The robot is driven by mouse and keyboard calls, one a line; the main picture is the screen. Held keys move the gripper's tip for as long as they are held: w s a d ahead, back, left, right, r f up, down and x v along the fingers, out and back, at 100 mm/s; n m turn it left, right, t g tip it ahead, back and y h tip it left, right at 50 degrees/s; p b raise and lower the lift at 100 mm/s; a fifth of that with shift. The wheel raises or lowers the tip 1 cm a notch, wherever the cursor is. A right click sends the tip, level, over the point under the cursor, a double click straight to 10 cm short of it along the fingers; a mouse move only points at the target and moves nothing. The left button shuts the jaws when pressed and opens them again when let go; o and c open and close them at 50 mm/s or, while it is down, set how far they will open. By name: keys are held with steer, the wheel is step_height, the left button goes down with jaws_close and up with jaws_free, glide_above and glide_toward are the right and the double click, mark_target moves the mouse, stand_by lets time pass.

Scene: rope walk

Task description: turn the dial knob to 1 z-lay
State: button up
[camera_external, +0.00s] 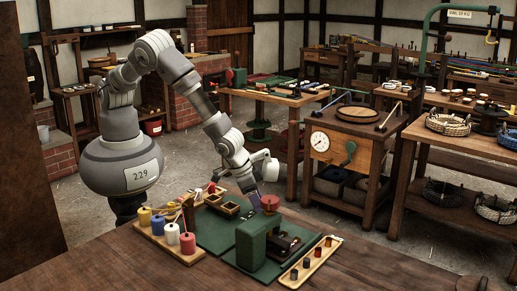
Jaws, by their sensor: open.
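A red knob (270,203) stands on the green device on the bench at the front; it appears to be the dial knob. Its markings and pointer are too small to read. The green device has a tall block (251,246) at its front left. My gripper (257,202) points down just left of the red knob, with its jaws open. It looks close to the knob, but I cannot tell whether it touches. Nothing shows held in it.
A wooden tray with thread spools (171,233) lies left of the green mat (208,233). A tray of small pegs (311,262) lies right. Small wooden boxes (229,209) stand behind. The bench's front (130,270) is clear. A cabinet with a white dial (320,141) stands beyond.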

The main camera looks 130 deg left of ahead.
steer(key=shift+x, duration=0.75)
steer(key=shift+c, duration=0.2)
steer(key=c, duration=1)
